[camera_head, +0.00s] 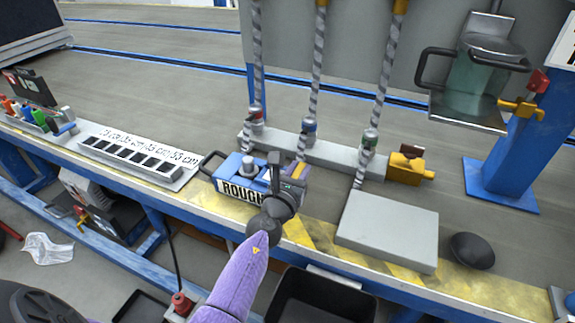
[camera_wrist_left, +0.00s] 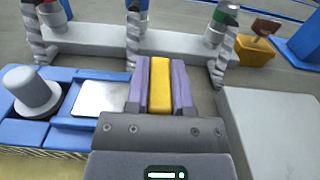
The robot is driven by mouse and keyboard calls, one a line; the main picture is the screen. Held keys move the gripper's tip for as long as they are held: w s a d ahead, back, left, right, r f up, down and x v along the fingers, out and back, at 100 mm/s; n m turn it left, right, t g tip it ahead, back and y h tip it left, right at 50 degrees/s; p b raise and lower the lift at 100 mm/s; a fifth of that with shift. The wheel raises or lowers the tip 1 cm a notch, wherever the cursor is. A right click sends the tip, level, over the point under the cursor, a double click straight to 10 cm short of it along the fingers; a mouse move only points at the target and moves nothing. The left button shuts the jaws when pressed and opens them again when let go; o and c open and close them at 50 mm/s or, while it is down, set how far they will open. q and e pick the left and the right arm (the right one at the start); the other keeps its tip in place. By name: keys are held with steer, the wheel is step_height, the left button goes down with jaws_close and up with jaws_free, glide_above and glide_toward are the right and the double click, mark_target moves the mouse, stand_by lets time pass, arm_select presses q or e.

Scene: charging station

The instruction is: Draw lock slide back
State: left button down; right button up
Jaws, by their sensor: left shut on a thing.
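My left gripper (camera_head: 291,173) reaches over the right end of a blue device marked "ROUGH" (camera_head: 234,188) at the bench's front edge. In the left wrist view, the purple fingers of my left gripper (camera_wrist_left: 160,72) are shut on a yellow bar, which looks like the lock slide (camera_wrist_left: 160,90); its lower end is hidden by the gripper. The blue device also shows in the wrist view (camera_wrist_left: 35,134), with a grey round knob (camera_wrist_left: 32,92) and a pale flat plate (camera_wrist_left: 101,97). My right gripper is not in view.
A grey rail (camera_head: 338,157) with spiral cables stands just behind. A flat grey block (camera_head: 388,230) and a black dome (camera_head: 472,250) lie to the right. A slotted tray (camera_head: 130,158) is to the left. A yellow fitting (camera_head: 406,168) sits at the rail's right end.

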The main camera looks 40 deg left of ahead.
arm_select(q)
steer(key=shift+c, duration=2.4)
jaws_free()
steer(key=shift+s+d, duration=0.1)
steer(key=shift+s, duration=0.25)
steer(key=p+v, duration=0.1)
steer(key=v, duration=0.8)
steer(key=shift+p, duration=0.4)
steer(key=shift+s+d, duration=0.1)
